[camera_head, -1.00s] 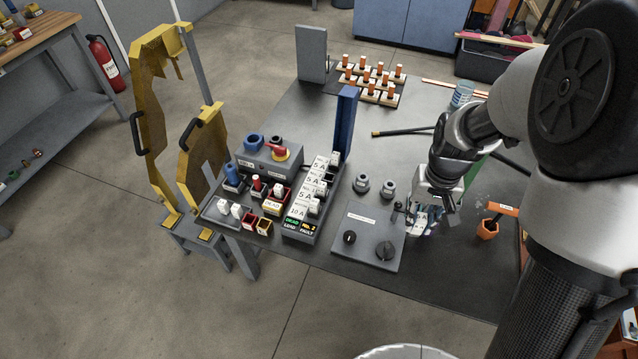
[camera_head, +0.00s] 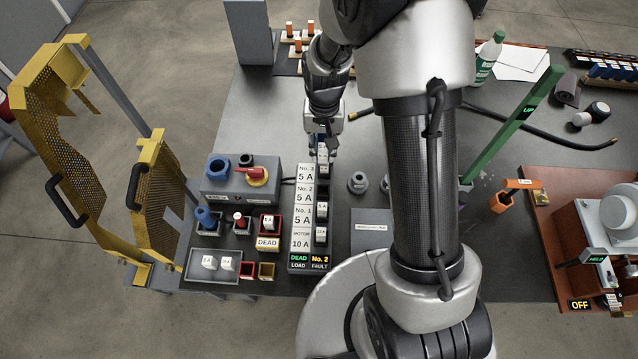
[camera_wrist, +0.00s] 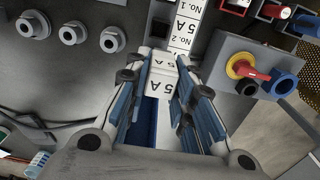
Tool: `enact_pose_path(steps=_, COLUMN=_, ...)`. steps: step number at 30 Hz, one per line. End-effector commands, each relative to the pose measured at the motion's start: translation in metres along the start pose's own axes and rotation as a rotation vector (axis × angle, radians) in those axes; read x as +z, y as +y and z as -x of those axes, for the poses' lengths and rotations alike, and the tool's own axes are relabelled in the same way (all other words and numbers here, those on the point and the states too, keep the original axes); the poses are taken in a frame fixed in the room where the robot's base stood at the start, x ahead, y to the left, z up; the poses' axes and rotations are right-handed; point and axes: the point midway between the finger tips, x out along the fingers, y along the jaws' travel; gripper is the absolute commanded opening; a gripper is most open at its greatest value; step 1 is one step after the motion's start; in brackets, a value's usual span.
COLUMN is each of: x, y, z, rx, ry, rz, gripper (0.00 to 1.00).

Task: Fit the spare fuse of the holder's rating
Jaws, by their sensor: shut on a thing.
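The fuse holder (camera_head: 298,262) is a grey block with No. 3, No. 2 and No. 1 labels at 5 A, and MOTOR at 10 A. Its display reads DEAD LOAD and No. 2 FAULT. White fuses stand at No. 1 (camera_head: 321,209) and MOTOR (camera_head: 321,235); the No. 2 place (camera_head: 323,188) looks dark and empty. My gripper (camera_head: 323,148) is at the holder's far end, by No. 3. In the wrist view my gripper (camera_wrist: 167,88) is shut on a white fuse (camera_wrist: 168,86) marked 5 A. I cannot tell whether this fuse is seated or clear of the block.
Yellow guards (camera_head: 155,200) are at the left. A green UP post (camera_head: 520,115) rises at the right.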

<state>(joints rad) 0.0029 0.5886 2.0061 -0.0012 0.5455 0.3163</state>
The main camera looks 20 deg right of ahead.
Motion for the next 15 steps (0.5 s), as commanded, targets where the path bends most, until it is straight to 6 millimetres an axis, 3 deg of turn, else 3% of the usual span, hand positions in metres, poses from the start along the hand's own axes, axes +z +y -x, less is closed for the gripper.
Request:
enact_pose_path(steps=1, x=0.002, y=0.001, z=-0.019, rx=0.002, ry=-0.007, rz=0.001, gripper=0.0)
enact_pose_path(steps=9, x=0.002, y=0.001, z=-0.092, rx=0.002, ry=-0.006, rz=0.003, gripper=0.0)
enact_pose_path(steps=15, x=0.001, y=0.0, z=-0.126, rx=0.001, ry=-0.002, rz=0.004, gripper=0.0)
